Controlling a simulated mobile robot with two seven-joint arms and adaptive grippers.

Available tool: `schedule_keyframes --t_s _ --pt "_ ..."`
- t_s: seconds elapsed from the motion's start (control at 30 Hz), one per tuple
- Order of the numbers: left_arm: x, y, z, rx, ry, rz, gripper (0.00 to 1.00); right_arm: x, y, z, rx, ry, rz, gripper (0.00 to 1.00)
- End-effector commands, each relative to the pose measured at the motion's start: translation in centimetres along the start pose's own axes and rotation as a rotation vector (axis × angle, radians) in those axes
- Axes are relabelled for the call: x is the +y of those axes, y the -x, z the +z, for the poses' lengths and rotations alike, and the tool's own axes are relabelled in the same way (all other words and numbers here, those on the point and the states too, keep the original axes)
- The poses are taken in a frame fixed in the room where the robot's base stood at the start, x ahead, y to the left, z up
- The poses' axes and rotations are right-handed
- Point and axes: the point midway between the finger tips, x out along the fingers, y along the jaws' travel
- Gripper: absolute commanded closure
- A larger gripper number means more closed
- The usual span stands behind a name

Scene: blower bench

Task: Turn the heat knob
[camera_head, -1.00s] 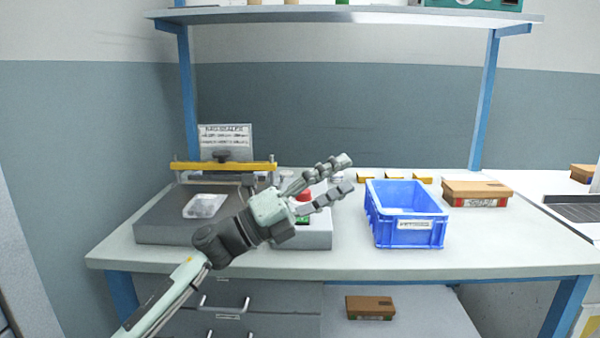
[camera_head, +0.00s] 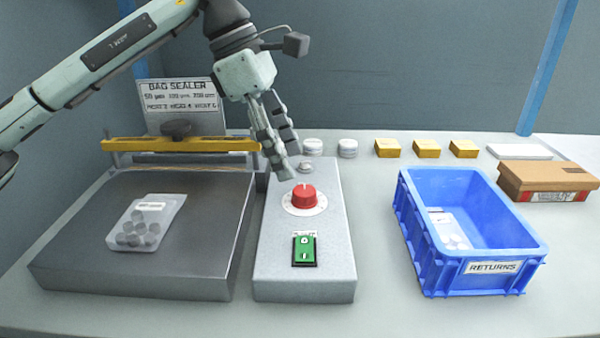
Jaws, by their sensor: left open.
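The heat knob (camera_head: 305,195) is red and round, on a pale dial plate on top of a grey control box (camera_head: 305,273). A green switch (camera_head: 304,250) sits below it on the same box. My left gripper (camera_head: 287,165) comes in from the upper left and points down, just above and behind the knob. Its fingers are apart and hold nothing. I see a gap between the fingertips and the knob, though depth is hard to judge. My right gripper is out of view.
The bag sealer (camera_head: 60,245) with a yellow bar (camera_head: 180,144) stands left, a clear bag of discs (camera_head: 146,225) on it. A blue returns bin (camera_head: 480,278) stands right. White lids (camera_head: 347,148), yellow boxes (camera_head: 426,148) and a cardboard box (camera_head: 548,178) line the back.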

Motion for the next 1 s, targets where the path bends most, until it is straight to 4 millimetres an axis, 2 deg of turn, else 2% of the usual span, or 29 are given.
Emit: schedule_keyframes --t_s 0.1,0.3,0.47,0.7,1.0 --pt "-0.1 -2.2 0.0 -0.001 0.0 -0.005 0.46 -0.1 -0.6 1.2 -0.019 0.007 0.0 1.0" --pt "-0.1 -4.9 0.1 -0.004 0.001 -0.003 0.46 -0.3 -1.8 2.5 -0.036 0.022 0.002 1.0" --pt "0.0 -5.8 0.1 -0.004 0.001 -0.001 0.46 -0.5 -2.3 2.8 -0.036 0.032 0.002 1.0" --pt "0.0 -6.0 0.1 -0.005 0.001 -0.001 0.46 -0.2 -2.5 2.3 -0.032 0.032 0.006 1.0" --pt "0.0 -5.9 0.1 -0.005 0.001 -0.001 0.82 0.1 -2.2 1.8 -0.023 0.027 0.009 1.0"
